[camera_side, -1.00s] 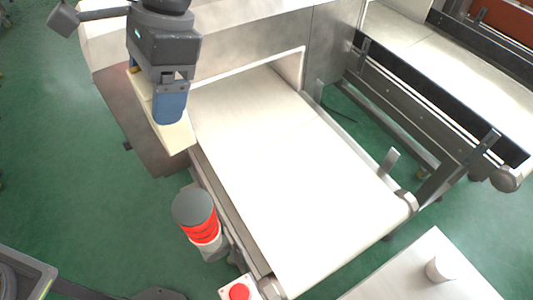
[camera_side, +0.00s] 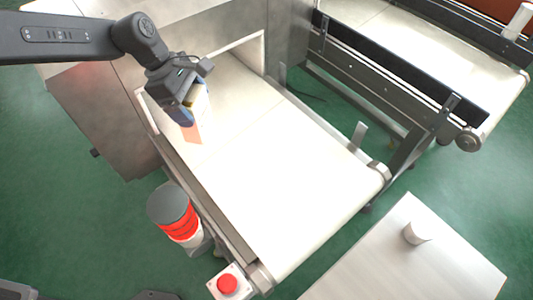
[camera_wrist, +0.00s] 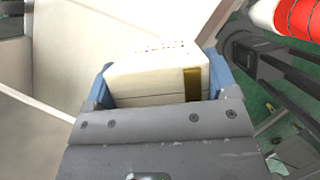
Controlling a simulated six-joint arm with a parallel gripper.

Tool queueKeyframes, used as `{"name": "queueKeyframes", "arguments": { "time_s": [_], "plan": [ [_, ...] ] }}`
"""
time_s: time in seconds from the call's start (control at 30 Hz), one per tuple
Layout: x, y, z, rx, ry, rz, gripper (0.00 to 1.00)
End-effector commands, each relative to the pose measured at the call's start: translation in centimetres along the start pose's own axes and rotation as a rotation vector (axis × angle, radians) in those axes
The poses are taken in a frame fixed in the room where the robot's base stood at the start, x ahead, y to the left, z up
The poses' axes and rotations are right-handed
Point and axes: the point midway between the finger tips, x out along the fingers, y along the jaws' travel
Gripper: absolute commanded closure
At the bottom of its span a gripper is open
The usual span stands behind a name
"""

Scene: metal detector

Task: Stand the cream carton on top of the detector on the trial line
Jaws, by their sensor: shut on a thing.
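The cream carton (camera_wrist: 150,85) is held between the blue fingers of my gripper (camera_wrist: 161,80) in the wrist view. A gold strip runs down its right part, and its lower part is hidden by the gripper body. The metal detector (camera_side: 288,38) is the steel housing around the tunnel, behind my gripper. I cannot tell the carton's height above the belt.
The pale belt (camera_side: 270,170) is clear toward the front. A white cup (camera_side: 417,232) stands on a table (camera_side: 400,275) at right. A brownish patch (camera_side: 193,134) shows below my gripper.

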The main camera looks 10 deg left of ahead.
Motion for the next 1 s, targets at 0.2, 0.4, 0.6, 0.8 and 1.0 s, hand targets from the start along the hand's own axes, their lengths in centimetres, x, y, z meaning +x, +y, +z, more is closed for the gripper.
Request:
{"name": "queueKeyframes", "arguments": {
  "time_s": [0.2,0.4,0.6,0.8,1.0],
  "plan": [
    [1.6,0.6,0.2,-0.099,-0.001,0.041,0.48],
    [5.6,0.2,3.1,-0.097,0.000,0.039,0.48],
    [9.4,-0.1,5.9,-0.096,0.000,0.040,0.48],
    [11.3,-0.2,7.3,-0.096,0.000,0.043,0.48],
    [12.7,-0.3,7.0,-0.099,0.001,0.039,0.48]
  ]
}}
